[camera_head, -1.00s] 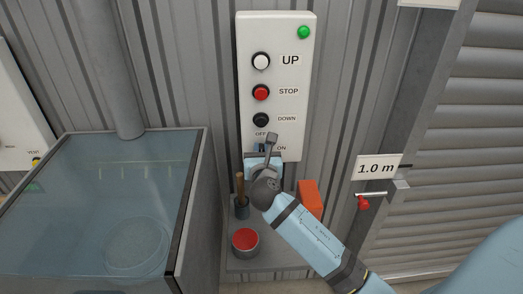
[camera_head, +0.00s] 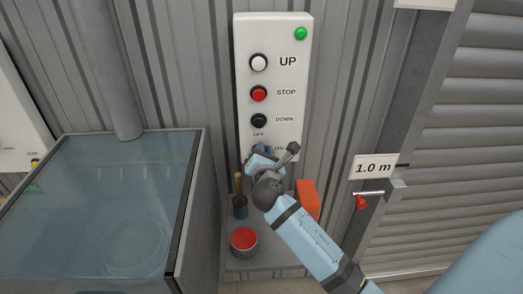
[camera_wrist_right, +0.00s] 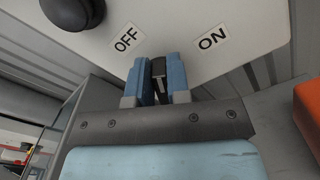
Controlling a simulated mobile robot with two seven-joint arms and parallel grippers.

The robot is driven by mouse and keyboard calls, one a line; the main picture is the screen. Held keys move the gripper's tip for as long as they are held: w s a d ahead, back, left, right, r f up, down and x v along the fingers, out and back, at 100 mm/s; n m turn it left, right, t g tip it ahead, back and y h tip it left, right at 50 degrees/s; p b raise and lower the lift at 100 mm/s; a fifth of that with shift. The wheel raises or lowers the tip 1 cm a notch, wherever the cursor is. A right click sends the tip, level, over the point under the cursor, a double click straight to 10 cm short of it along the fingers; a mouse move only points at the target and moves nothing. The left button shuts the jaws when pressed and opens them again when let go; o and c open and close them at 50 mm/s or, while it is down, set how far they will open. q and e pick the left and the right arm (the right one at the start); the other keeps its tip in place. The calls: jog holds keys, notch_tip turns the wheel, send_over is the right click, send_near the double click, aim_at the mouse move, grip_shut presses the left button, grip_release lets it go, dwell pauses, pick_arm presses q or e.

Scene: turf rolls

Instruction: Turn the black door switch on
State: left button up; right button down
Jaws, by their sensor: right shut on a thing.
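The black door switch (camera_wrist_right: 158,68) sits low on the white control panel (camera_head: 246,100), between the OFF label (camera_wrist_right: 126,38) and the ON label (camera_wrist_right: 212,39). In the right wrist view my right gripper (camera_wrist_right: 160,75) has its two blue fingers closed on either side of the switch handle. In the head view the right gripper (camera_head: 263,150) is against the panel's lower edge and hides most of the switch. I cannot tell from this which label the switch points to. My left gripper is not in view.
Above are the white UP button (camera_head: 259,62), red STOP button (camera_head: 259,94), black DOWN button (camera_head: 259,121) and a green lamp (camera_head: 300,33). Below are a wooden-handled tool (camera_head: 239,190), a red-topped tin (camera_head: 244,240) and an orange block (camera_head: 307,195). A glass-topped tank (camera_head: 100,200) stands left.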

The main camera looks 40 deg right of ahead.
jog(key=m, duration=0.3)
jog(key=f+m+b, duration=0.1)
jog(key=m, duration=0.1)
jog(key=shift+s+d+m, duration=0.2)
jog(key=shift+d+m, duration=0.05)
jog(key=shift+m, duration=0.05)
jog(key=m, duration=0.2)
jog(key=m+b, duration=0.1)
jog(key=m, duration=0.1)
jog(key=m+b, duration=0.1)
jog(key=shift+s+d+f+m, duration=0.1)
jog(key=shift+f+m, duration=0.3)
jog(key=c, duration=1.1)
grip_release()
jog(key=shift+s, duration=0.1)
